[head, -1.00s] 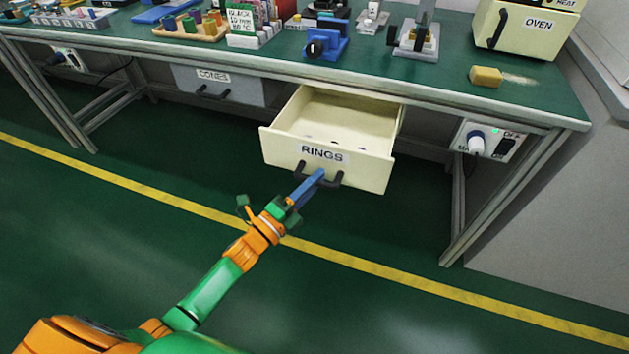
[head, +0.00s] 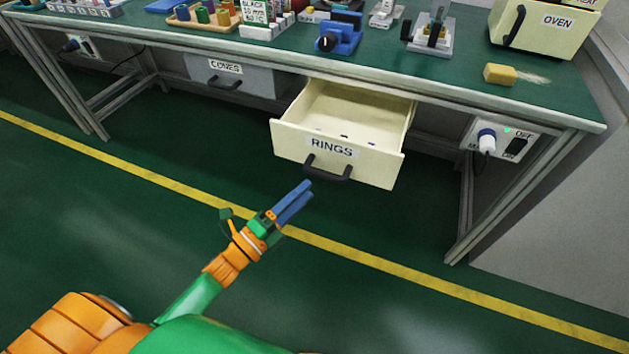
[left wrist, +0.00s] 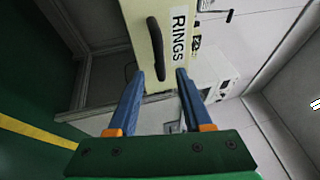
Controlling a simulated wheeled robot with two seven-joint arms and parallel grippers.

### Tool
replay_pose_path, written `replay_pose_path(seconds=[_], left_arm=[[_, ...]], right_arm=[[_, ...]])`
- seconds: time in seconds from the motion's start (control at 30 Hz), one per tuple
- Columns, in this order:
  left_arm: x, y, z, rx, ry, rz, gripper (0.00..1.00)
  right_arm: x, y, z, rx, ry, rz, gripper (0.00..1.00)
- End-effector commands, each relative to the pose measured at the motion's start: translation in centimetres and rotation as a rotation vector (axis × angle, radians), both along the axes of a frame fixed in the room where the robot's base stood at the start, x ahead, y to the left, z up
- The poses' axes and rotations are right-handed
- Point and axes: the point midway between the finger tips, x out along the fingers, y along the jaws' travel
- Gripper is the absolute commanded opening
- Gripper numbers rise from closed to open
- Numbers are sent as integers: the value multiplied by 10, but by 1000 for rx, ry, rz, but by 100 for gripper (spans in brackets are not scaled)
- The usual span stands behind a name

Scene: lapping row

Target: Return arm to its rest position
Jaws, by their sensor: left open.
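My left gripper (head: 303,198) is in the head view, below and a little left of the handle of the drawer labelled RINGS. Its blue fingers are open and empty, apart from the dark handle (head: 327,169). The cream drawer (head: 290,142) is pulled out from under the bench, with a few small items on its floor. In the left wrist view the open fingers (left wrist: 158,88) point toward the drawer front (left wrist: 170,60), and the handle (left wrist: 155,48) shows ahead of them. My right gripper is not in view.
The green-topped bench (head: 440,75) carries a cream oven (head: 540,32), a blue device (head: 338,38), a sponge-like yellow block (head: 500,74) and several racks. A closed grey CONES drawer (head: 240,80) is further left. A power box (head: 500,140) hangs at the right. The floor around my arm is clear.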

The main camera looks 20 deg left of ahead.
Motion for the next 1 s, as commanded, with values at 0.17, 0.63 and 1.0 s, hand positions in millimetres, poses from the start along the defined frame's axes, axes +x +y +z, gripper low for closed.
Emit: replay_pose_path(seconds=[0.17,0.63,1.0], left_arm=[[-2,1,0,0,-1,0,50],[-16,38,-126,-296,494,213,50],[-213,62,-342,-894,1371,964,50]], right_arm=[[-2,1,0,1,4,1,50],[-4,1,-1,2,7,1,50],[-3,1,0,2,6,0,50]])
